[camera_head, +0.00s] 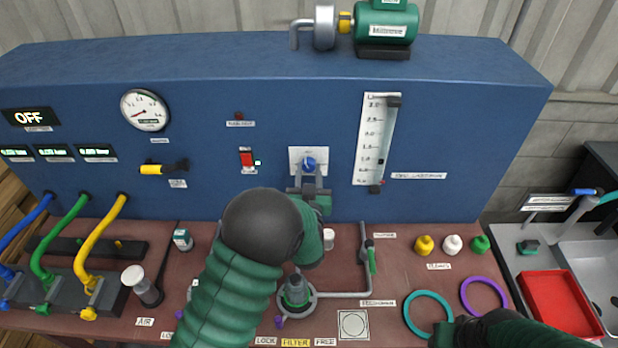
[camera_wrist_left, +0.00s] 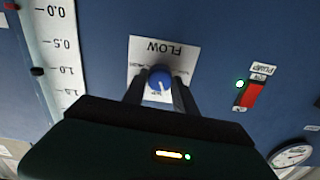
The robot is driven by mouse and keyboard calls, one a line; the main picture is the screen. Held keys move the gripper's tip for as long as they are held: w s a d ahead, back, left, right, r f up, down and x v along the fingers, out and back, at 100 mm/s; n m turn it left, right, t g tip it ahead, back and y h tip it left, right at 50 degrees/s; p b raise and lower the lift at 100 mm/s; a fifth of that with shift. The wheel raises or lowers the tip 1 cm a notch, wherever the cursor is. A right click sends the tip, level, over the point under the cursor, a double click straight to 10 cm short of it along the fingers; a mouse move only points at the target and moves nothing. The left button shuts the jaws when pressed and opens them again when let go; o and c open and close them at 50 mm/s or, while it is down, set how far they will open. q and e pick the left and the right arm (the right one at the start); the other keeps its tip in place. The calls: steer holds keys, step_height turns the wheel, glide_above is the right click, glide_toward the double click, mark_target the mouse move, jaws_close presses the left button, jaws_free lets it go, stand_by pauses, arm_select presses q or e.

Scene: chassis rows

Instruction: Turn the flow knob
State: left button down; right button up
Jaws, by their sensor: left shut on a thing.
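The blue flow knob (camera_head: 309,163) sits on a white plate (camera_head: 295,155) on the blue panel. In the left wrist view the knob (camera_wrist_left: 160,78) shows a white pointer line, and its plate (camera_wrist_left: 143,50) reads FLOW upside down. My left gripper (camera_head: 309,174) reaches up to the panel with its fingers on either side of the knob, shut on it. The fingers (camera_wrist_left: 160,88) also flank the knob in the left wrist view. My right gripper (camera_head: 447,333) is partly in view at the bottom right, low by the teal ring; its fingers cannot be made out clearly.
A flowmeter scale (camera_head: 375,138) stands right of the knob. A red switch (camera_head: 246,159) with a green light is to its left. A round gauge (camera_head: 145,110) is further left.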

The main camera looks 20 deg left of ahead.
arm_select(q)
steer(key=shift+f, duration=0.2)
steer(key=c, duration=1.3)
jaws_free()
steer(key=o, duration=0.3)
steer(key=shift+w, duration=0.2)
steer(key=shift+s, duration=0.15)
steer(key=b+v, duration=0.2)
steer(key=v, duration=1.4)
steer(key=shift+s+d+b, duration=0.2)
steer(key=shift+s+b, duration=0.05)
steer(key=shift+b, duration=0.15)
